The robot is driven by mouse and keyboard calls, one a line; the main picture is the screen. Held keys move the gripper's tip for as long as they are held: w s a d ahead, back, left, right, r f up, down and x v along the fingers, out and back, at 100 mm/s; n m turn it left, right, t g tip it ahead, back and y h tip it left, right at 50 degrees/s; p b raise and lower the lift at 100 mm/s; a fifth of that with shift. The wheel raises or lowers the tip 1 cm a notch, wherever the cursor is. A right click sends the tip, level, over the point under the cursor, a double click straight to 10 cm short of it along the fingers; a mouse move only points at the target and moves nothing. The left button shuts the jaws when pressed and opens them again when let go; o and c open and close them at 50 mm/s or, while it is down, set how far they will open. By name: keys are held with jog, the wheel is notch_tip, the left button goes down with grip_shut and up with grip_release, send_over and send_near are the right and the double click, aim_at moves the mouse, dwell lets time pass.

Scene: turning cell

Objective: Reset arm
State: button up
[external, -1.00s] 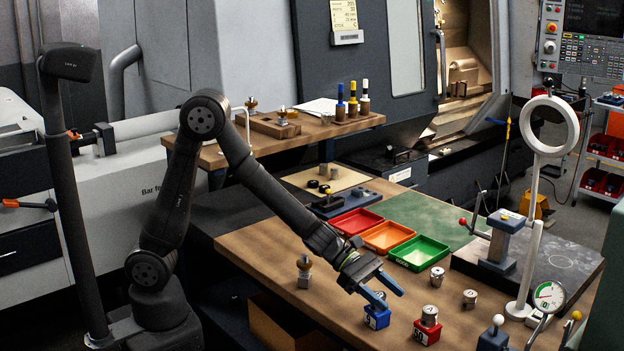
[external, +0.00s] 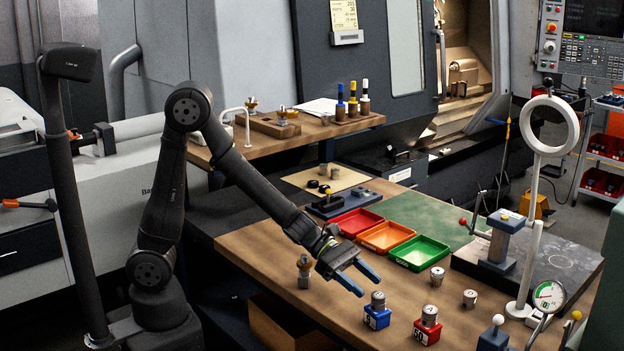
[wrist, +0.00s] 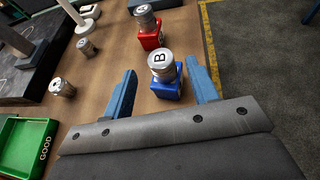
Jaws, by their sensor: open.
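My gripper (external: 371,283) is open and empty above the wooden bench (external: 262,248), its two blue fingers spread. It is up and to the left of a blue block (external: 377,318) that has a metal cylinder (external: 378,300) standing on it. In the wrist view the blue block (wrist: 167,87) and its cylinder, marked B (wrist: 161,66), show between and beyond the fingertips, apart from them. A red block (external: 427,333) with a metal cylinder (external: 430,315) on it stands to the right.
Red (external: 355,222), orange (external: 386,236) and green (external: 418,253) trays lie behind my gripper. Two loose metal cylinders (external: 437,277) (external: 470,298) stand to the right. A dial gauge (external: 547,296) and ring stand (external: 549,125) are at right.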

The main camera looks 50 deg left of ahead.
jog(key=w+v, duration=0.1)
jog(key=v, duration=0.4)
jog(key=x, duration=0.8)
jog(key=s+x, duration=0.1)
jog(key=x, duration=0.3)
jog(key=shift+d+f, duration=0.15)
jog(key=shift+f, duration=0.1)
notch_tip(320, 180, up, 5)
jog(key=s+d+r, duration=0.1)
jog(key=s+r, duration=0.6)
jog(key=s, duration=0.5)
send_near(385, 302)
jog(key=w+a, duration=0.5)
jog(key=w, duration=0.3)
jog(key=shift+w+r+t, duration=0.2)
jog(key=shift+w+t, duration=0.1)
jog(key=shift+w, duration=0.05)
